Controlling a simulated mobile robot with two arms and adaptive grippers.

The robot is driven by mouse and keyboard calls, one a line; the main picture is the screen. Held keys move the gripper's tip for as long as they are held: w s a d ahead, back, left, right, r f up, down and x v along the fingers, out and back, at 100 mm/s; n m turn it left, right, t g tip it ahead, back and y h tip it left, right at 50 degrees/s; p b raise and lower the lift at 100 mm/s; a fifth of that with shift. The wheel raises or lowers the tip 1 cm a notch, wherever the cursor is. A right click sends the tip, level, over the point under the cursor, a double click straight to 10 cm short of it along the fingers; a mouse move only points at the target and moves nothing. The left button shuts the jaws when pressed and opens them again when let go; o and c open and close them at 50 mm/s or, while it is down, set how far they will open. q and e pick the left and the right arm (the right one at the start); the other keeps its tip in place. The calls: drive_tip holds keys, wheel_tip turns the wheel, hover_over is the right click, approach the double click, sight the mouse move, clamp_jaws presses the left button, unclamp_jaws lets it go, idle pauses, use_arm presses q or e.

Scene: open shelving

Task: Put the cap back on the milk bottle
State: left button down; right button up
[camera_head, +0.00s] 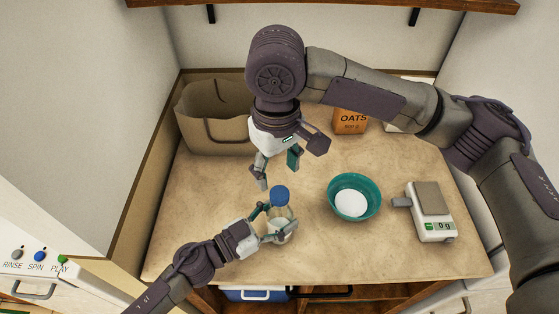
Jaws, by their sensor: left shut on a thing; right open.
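The milk bottle (284,214) is a small clear bottle with white contents, upright over the front middle of the counter. My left gripper (274,225) is shut on its body from the left. The blue cap (280,194) shows at the top of the bottle. I cannot tell whether it is fully seated or only resting there. My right gripper (278,174) is open and empty, pointing down just above and behind the cap, apart from it. The bottle's lower part is partly hidden by my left fingers.
A teal bowl (331,206) with white contents stands right of the bottle, and a scale (429,198) reading 0 g is farther right. A paper bag (215,142) stands at the back left, an oats box (350,123) at the back. The left front counter is clear.

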sight(280, 193)
drive_tip(key=n, duration=0.7)
drive_tip(key=shift+d+r, duration=0.1)
drive_tip(key=shift+r, duration=0.25)
drive_tip(key=n, duration=0.4)
drive_tip(key=shift+r, duration=0.15)
drive_tip(key=n, duration=0.4)
drive_tip(key=shift+d+r, duration=0.1)
drive_tip(key=shift+r, duration=0.05)
drive_tip(key=shift+f, duration=4.05)
clamp_jaws()
